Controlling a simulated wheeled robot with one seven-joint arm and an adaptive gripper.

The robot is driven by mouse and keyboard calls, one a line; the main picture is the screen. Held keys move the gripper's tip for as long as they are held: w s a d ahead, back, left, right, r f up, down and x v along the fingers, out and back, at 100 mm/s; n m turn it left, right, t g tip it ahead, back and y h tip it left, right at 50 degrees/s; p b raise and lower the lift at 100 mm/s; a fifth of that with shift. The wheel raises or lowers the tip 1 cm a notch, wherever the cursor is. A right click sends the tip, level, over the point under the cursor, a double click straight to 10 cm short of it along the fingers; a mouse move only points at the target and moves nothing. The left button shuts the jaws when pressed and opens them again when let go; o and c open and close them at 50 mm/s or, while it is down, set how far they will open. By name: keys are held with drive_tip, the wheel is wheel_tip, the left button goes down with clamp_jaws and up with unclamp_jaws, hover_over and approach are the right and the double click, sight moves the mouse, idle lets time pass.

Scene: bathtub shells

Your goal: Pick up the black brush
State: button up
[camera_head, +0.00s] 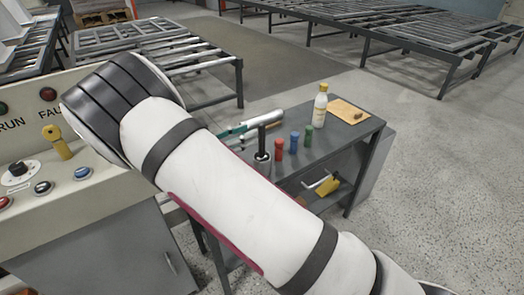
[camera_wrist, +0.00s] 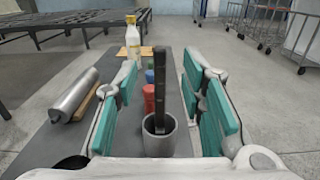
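The black brush (camera_wrist: 160,85) stands upright in a grey cup (camera_wrist: 160,137) in the wrist view, its dark handle sticking up and its lower end hidden inside. In the head view the brush (camera_head: 262,138) and the cup (camera_head: 262,161) show just past my arm, on the dark table (camera_head: 345,140). My gripper (camera_wrist: 163,92) is open and empty, its teal-padded fingers on either side of the brush and apart from it. In the head view my arm hides most of the gripper.
Red (camera_head: 279,149), blue (camera_head: 294,142) and green (camera_head: 308,134) cylinders stand beside the cup. A bottle (camera_head: 320,105) and a wooden board (camera_head: 347,111) are farther along. A silver roller (camera_wrist: 74,96) lies left of my fingers. A control panel (camera_head: 45,190) stands at left.

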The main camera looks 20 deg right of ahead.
sight(259, 128)
drive_tip(key=x, duration=0.6)
drive_tip(key=shift+d, duration=0.2)
clamp_jaws()
